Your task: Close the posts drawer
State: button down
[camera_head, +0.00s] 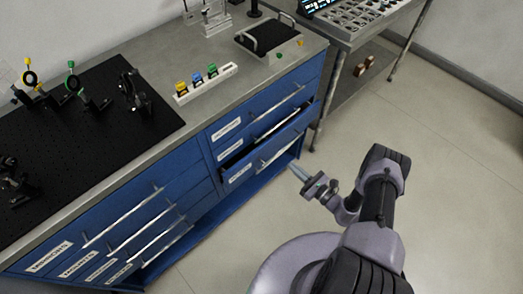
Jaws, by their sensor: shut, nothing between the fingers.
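A blue drawer (243,177) low in the right-hand stack of the bench is pulled part way out. A dark gap shows above its front, and a pale bar handle runs along it. Its label is too small to read, so I cannot tell for sure that it is the posts drawer. My gripper (293,168) is shut and empty, just in front of this drawer front near its handle. I cannot tell whether it touches the drawer.
The upper right drawer (262,108) and the left drawer stack (120,222) look closed. A black optics board (100,115) and a white rack (207,84) with coloured items sit on the bench top. A cart (372,28) stands beyond the bench. Floor (450,150) to the right is clear.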

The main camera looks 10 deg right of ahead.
aim_at(267, 144)
jog(key=b+x, duration=0.3)
jog(key=x, duration=0.9)
jog(key=shift+w, duration=0.1)
